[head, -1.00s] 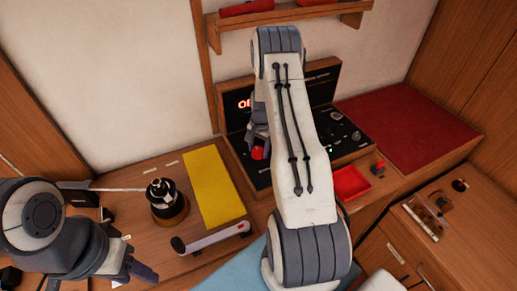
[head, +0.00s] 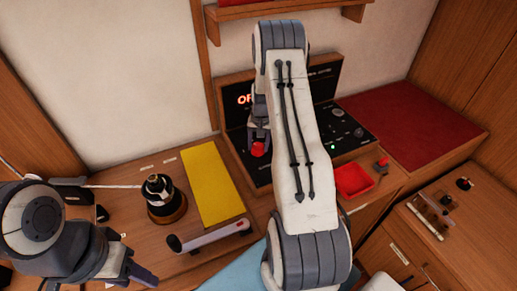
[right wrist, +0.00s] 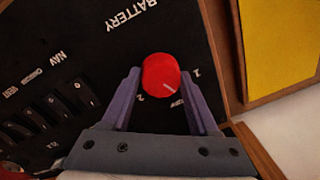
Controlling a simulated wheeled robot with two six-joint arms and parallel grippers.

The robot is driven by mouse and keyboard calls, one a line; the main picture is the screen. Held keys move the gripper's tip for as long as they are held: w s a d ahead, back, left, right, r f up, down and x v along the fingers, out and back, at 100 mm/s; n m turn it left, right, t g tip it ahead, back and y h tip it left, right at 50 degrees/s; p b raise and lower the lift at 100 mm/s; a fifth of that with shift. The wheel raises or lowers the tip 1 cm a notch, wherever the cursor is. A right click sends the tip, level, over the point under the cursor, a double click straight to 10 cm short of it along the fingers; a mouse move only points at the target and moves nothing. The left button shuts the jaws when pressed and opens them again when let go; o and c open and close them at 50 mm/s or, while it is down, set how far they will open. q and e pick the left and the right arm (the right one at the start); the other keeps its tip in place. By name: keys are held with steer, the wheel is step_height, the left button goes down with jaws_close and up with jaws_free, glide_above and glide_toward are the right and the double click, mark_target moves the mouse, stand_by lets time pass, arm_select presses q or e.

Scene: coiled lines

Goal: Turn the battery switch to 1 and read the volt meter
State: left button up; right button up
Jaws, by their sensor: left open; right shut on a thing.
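The red battery switch knob (right wrist: 161,74) sits on a black panel (right wrist: 85,50) marked BATTERY. Its white line points to the lower right in the right wrist view, between the 1 and the small label below the knob. The knob also shows in the head view (head: 258,149). My right gripper (right wrist: 160,84) is shut on the knob, one finger on each side. A display with red lit characters starting "OF" (head: 244,99) is on the panel; my right arm hides the rest. My left gripper (head: 138,275) is open and empty at the lower left, away from the panel.
A black and brass object (head: 160,195) stands on the wooden counter beside a yellow sheet (head: 212,183). A white-and-dark bar (head: 208,236) lies in front. A red tray (head: 353,180) is right of my right arm. A shelf (head: 285,10) hangs above.

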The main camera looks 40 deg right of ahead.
mark_target(260, 145)
steer(key=n+b, duration=0.1)
steer(key=n, duration=0.2)
steer(key=shift+n+b, duration=0.3)
steer(key=shift+b, duration=0.05)
steer(key=shift+w+n+b, duration=0.1)
steer(key=shift+n+b, duration=0.45)
steer(key=shift+n, duration=0.95)
steer(key=shift+r, duration=0.1)
steer(key=o, duration=1.4)
steer(key=shift+c, duration=0.2)
steer(key=r, duration=0.3)
steer(key=r+b, duration=0.1)
steer(key=r, duration=0.2)
steer(key=r+b, duration=0.1)
steer(key=r, duration=0.2)
steer(key=shift+d, duration=0.35)
steer(key=shift+r+b, duration=0.3)
steer(key=shift+r, duration=0.4)
